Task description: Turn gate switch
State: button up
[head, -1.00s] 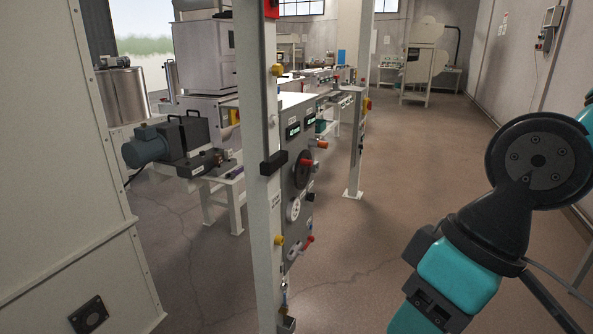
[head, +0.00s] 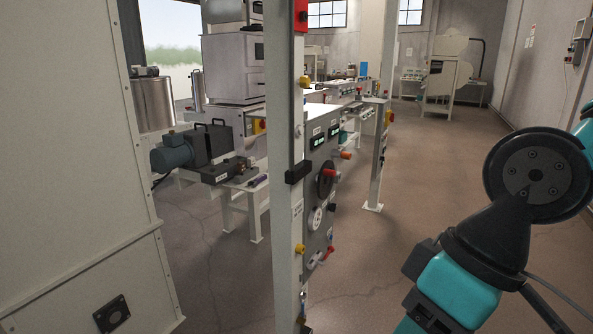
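A white post (head: 284,130) stands in the middle of the head view. It bears a black block (head: 298,171), yellow parts and a red box (head: 300,15) at its top. I cannot tell which part is the gate switch. Just behind the post is a grey control panel (head: 318,222) seen at a slant, with small displays, a dark round dial, a white gauge and red and orange handles. My arm shows at the right, apart from the panel and post. My gripper is not in the frame.
A large pale cabinet (head: 75,170) fills the left side. A second white post (head: 380,160) stands behind the panel. A blue-grey motor (head: 172,158) sits on a white bench at left. Open floor (head: 440,190) lies between the posts and the right wall.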

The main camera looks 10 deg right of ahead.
aim_at(332, 206)
jog(key=z, duration=1.25)
jog(key=k, duration=0.65)
jog(key=u, duration=1.05)
jog(key=i, duration=0.55)
jog(key=z, duration=0.65)
jog(key=i, duration=0.8)
jog(key=z, duration=0.85)
jog(key=i, duration=0.8)
jog(key=u, duration=0.05)
